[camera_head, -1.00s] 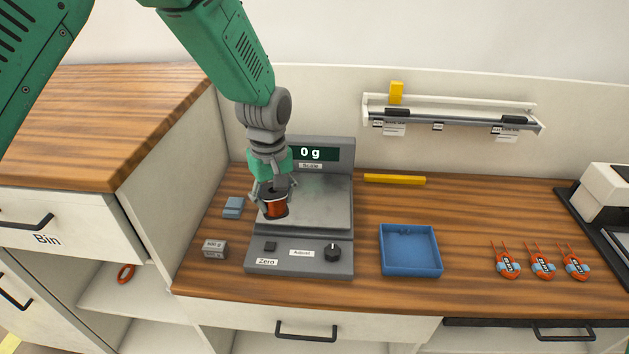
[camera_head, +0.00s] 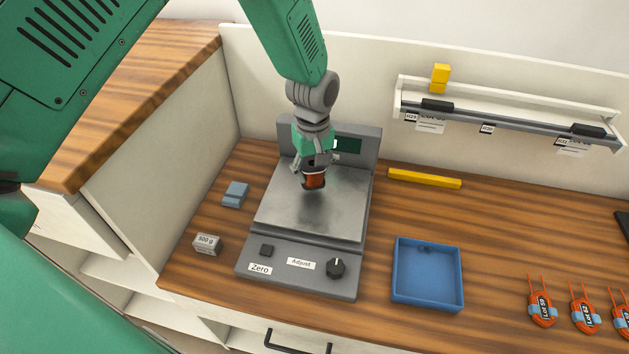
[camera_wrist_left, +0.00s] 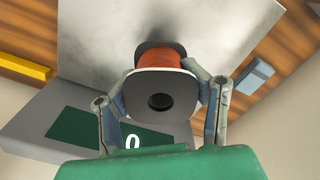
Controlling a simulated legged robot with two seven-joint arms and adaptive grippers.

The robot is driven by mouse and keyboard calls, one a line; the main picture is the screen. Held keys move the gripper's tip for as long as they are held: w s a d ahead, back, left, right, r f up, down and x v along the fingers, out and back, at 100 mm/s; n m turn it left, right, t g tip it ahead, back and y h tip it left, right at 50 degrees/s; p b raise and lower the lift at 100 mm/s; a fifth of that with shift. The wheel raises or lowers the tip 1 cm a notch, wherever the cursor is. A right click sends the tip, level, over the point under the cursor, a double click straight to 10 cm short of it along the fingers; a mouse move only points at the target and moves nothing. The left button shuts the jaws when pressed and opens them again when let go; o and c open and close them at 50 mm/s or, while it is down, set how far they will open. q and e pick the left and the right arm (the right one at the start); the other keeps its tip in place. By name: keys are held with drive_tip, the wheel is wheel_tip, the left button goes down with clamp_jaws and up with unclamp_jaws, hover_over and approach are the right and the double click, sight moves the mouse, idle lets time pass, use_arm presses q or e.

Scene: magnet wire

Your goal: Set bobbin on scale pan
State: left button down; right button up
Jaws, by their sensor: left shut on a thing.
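The bobbin (camera_head: 314,180), wound with copper-red wire between dark flanges, is in my left gripper (camera_head: 314,168). The gripper is shut on it over the back half of the scale pan (camera_head: 310,212). In the left wrist view the bobbin (camera_wrist_left: 161,85) sits between both fingers, its flange and centre hole facing the camera and the grey pan (camera_wrist_left: 215,30) beyond it. I cannot tell whether the bobbin touches the pan. The arm hides most of the scale display (camera_head: 347,145) in the head view; a 0 shows on it in the left wrist view. My right gripper is not in view.
A blue tray (camera_head: 428,305) is right of the scale, with several red-orange tagged items (camera_head: 541,308) beyond. A 500 g weight (camera_head: 207,244) and a blue-grey block (camera_head: 235,194) stand left. A yellow bar (camera_head: 425,179) lies behind. The pan's front is clear.

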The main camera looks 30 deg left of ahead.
sight(317, 179)
use_arm(q)
drive_tip(key=shift+d+f, duration=0.1)
drive_tip(key=shift+f, duration=0.35)
drive_tip(key=shift+s+d+f, duration=0.1)
drive_tip(key=shift+d+f, duration=0.1)
drive_tip(key=shift+f, duration=0.3)
drive_tip(key=shift+s+d+f, duration=0.1)
drive_tip(key=shift+d+f, duration=0.1)
drive_tip(key=shift+f, duration=0.3)
drive_tip(key=shift+w+d+f, duration=0.15)
drive_tip(key=shift+d, duration=0.15)
drive_tip(key=shift+a, duration=0.15)
drive_tip(key=c, duration=1.1)
unclamp_jaws()
drive_tip(key=shift+a+f, duration=0.15)
drive_tip(key=o, duration=0.5)
drive_tip(key=shift+a, duration=0.3)
drive_tip(key=shift+d, duration=0.2)
wheel_tip(317, 179, up, 12)
drive_tip(key=shift+d, duration=0.15)
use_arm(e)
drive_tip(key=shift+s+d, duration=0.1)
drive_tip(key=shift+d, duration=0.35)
